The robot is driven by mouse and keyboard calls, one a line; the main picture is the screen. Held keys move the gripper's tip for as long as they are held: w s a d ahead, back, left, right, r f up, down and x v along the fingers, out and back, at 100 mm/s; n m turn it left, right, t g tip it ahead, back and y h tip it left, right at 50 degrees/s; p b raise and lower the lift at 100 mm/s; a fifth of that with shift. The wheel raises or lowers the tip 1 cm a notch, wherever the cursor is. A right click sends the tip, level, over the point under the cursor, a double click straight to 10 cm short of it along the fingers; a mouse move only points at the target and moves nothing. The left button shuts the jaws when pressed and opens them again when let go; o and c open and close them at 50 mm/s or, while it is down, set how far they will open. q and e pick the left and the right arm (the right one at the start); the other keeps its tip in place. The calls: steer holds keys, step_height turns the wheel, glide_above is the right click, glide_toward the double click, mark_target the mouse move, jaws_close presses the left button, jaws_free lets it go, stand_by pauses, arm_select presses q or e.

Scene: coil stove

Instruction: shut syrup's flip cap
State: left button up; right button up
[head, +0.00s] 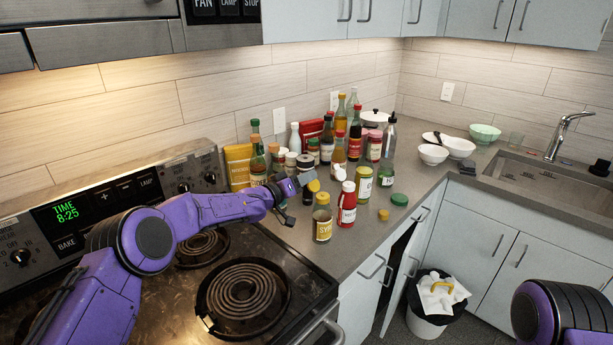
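The syrup bottle (323,225), with a gold-yellow cap (322,198) and a pale label, stands upright on the counter near the stove's right edge. A round yellow piece (312,186) shows just behind and left of the cap. I cannot tell whether it is the raised flip lid or part of another bottle. My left gripper (299,199) is just left of the syrup's top, its two fingers spread apart with nothing seen between them. I cannot make out contact with the bottle. My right gripper is out of view; only part of my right arm shows at lower right.
A red bottle with a white cap (347,206) stands close right of the syrup. Several bottles and jars crowd behind. A yellow cap (383,214) and green lid (399,200) lie right. The coil stove (245,290) is at left. Bare counter (345,250) lies in front.

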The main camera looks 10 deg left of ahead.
mark_target(312, 190)
arm_select(q)
steer(key=shift+d, duration=0.1)
steer(key=shift+c, duration=0.3)
jaws_close()
steer(key=m+b, duration=0.1)
steer(key=m, duration=0.1)
steer(key=d+m+b, duration=0.1)
steer(key=b, duration=0.1)
steer(key=s+m+b, duration=0.1)
steer(key=m+b, duration=0.1)
steer(key=shift+s+d+r+m, duration=0.1)
steer(key=shift+d+r+m, duration=0.2)
steer(key=shift+d+r, duration=0.1)
steer(key=shift+s+d+r+m+b, duration=0.25)
steer(key=shift+m+b, duration=0.15)
steer(key=shift+m, duration=0.3)
steer(key=shift+o, duration=0.3)
jaws_free()
